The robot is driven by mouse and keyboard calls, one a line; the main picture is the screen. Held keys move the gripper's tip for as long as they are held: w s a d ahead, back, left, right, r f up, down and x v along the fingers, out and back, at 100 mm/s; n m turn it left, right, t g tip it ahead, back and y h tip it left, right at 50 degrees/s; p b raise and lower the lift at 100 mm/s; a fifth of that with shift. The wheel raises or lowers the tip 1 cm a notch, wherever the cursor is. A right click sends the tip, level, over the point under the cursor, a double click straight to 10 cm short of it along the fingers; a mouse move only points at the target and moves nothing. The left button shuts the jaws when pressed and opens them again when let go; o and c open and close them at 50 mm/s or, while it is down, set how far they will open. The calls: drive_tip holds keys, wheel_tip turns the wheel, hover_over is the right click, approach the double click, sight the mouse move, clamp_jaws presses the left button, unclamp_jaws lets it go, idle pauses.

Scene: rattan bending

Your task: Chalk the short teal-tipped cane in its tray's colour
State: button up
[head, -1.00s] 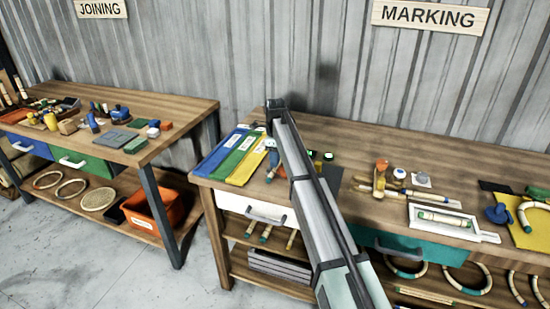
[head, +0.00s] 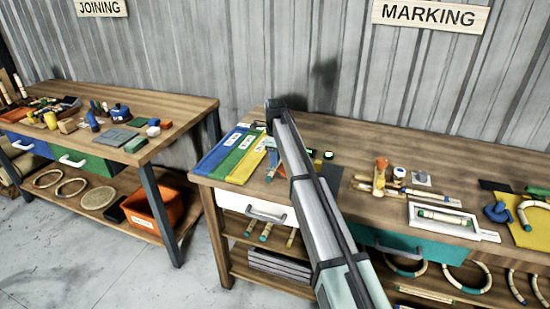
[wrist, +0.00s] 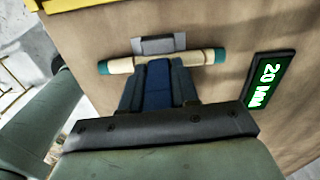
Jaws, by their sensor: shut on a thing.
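A short pale cane (wrist: 119,66) with teal tips lies across the wrist view, in front of a small grey block (wrist: 158,44) on the wooden bench. My gripper (wrist: 157,72) is shut on a blue piece (wrist: 157,85), which looks like a chalk stick. The blue piece sits between the two fingers, and its far end meets or overlaps the middle of the cane; I cannot tell if they touch. No blue mark shows on the visible cane. In the head view my arm hides most of this spot. Blue (head: 222,148), green (head: 238,155) and yellow (head: 247,166) trays lie left of it.
A "20 MM" display (wrist: 266,80) stands right of the cane. On the marking bench, a white tray (head: 487,236) holds a green-tipped cane, and an orange-topped wooden tool (head: 380,175) stands near it. A joining bench (head: 175,118) is at the left.

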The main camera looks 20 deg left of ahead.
drive_tip(key=shift+f, duration=0.25)
idle(0.7)
drive_tip(key=shift+r, duration=0.15)
drive_tip(key=shift+r, duration=3.35)
drive_tip(key=w+d+r+m, duration=0.1)
drive_tip(key=w+d, duration=0.3)
drive_tip(key=d, duration=0.4)
drive_tip(key=w+d+m, duration=0.1)
drive_tip(key=w+d, duration=0.3)
drive_tip(key=d, duration=0.5)
drive_tip(key=shift+n, duration=0.6)
wheel_tip(320, 180, down, 10)
drive_tip(key=shift+r, duration=0.1)
